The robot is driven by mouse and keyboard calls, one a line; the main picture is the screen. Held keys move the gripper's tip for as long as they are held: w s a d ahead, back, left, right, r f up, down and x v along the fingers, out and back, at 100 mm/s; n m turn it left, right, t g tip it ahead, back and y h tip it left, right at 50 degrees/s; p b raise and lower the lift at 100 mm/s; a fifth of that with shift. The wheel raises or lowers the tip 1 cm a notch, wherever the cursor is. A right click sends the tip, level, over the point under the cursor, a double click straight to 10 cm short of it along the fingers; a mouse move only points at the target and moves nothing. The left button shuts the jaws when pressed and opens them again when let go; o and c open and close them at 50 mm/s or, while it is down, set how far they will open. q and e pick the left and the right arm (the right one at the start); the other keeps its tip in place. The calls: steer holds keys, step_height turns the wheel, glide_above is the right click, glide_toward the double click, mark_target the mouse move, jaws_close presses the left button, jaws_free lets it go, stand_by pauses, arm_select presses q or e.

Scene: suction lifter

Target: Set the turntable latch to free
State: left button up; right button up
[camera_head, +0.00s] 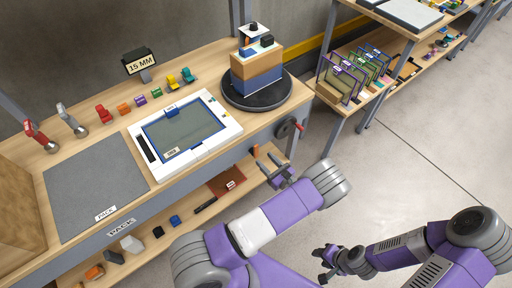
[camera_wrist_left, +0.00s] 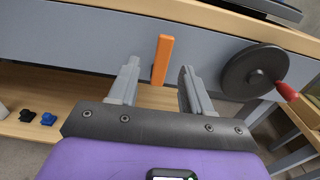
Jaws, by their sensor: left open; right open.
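The turntable (camera_head: 231,99) is a black disc at the bench's right end, bearing a stack of blocks (camera_head: 257,72). An orange lever (camera_wrist_left: 163,58), which looks like the latch, stands upright against the bench's grey front edge. It also shows in the head view as a small orange piece (camera_head: 255,151). My left gripper (camera_head: 271,174) is open in front of the bench. In the left wrist view the lever appears between its two fingers (camera_wrist_left: 159,75), apart from both; the depth gap is hard to tell. My right gripper (camera_head: 326,263) is open and empty over the floor.
A black handwheel (camera_wrist_left: 254,72) with a red knob (camera_wrist_left: 287,91) sits right of the lever, close to my left gripper's right finger. A lower shelf (camera_head: 206,212) with small parts runs below. A rack with panels (camera_head: 355,75) stands at right. The floor between is clear.

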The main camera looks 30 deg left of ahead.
mark_target(257, 149)
arm_select(q)
steer(key=x, duration=0.7)
steer(key=shift+w+a+r+b, duration=0.1)
steer(key=shift+w+r+b, duration=0.15)
steer(key=shift+w+b, duration=0.1)
steer(key=shift+c, duration=0.5)
steer(key=shift+s, duration=0.1)
jaws_close()
